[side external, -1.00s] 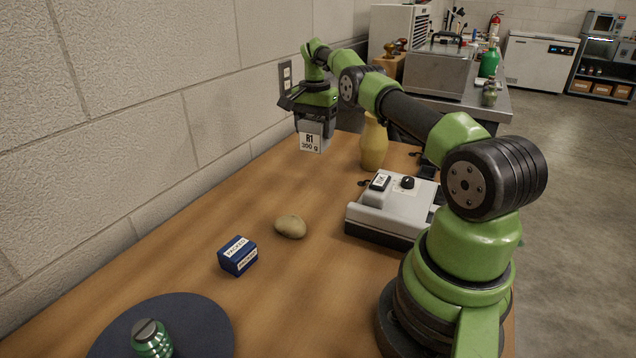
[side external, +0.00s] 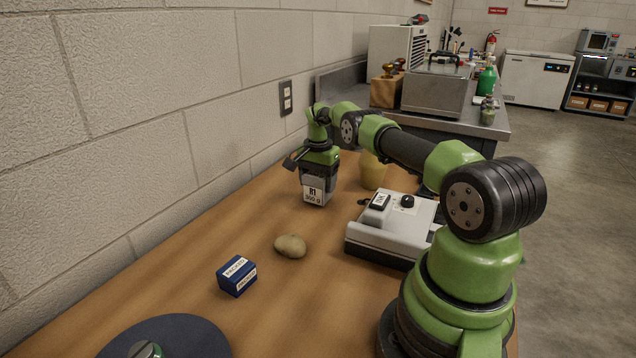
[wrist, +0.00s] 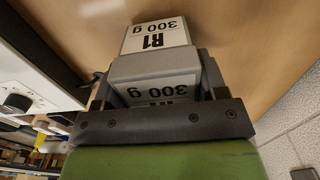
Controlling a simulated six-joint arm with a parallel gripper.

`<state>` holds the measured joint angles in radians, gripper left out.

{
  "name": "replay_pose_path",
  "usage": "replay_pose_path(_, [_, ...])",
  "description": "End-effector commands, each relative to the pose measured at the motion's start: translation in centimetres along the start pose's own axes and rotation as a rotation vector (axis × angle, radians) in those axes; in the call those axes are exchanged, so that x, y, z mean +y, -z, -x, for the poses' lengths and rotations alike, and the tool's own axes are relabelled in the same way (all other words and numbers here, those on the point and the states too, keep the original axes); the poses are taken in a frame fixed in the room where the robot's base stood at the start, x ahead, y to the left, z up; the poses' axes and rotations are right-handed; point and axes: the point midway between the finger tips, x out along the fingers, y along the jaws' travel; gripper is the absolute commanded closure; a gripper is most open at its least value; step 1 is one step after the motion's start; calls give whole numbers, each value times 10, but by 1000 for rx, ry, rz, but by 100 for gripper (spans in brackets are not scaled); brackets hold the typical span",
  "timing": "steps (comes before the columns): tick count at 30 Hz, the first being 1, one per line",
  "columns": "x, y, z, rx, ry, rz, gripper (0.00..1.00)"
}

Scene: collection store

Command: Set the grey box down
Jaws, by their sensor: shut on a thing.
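The grey box (side external: 314,196), with a white label reading R1 300 g, is upright at the far end of the wooden table in the side view. My gripper (side external: 318,178) is shut on it from above. The box's lower edge is at or very close to the tabletop; I cannot tell whether it touches. In the wrist view, the grey box (wrist: 122,68) sits between the jaws of my gripper (wrist: 157,82), with white lettered faces showing. Its underside is hidden.
A yellow vase (side external: 373,172) stands close right of the box, partly hidden by my arm. A grey-white device (side external: 385,235) with a knob is nearer. A potato-like object (side external: 290,246), a blue packet (side external: 237,275) and a dark round mat (side external: 190,335) lie in front. A wall runs left.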

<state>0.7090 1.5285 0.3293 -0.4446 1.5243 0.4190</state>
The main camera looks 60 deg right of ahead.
Motion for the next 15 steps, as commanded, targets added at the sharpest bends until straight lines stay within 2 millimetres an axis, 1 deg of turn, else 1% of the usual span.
replay_pose_path(2, [0,0,-4,1,1,0,67])
replay_pose_path(9, [0,0,-4,1,1,1,67])
replay_pose_path(13, [0,0,-8,1,1,0,67])
replay_pose_path(14, [0,0,-8,0,1,0,30])
replay_pose_path(15, [0,0,-8,0,1,0,20])
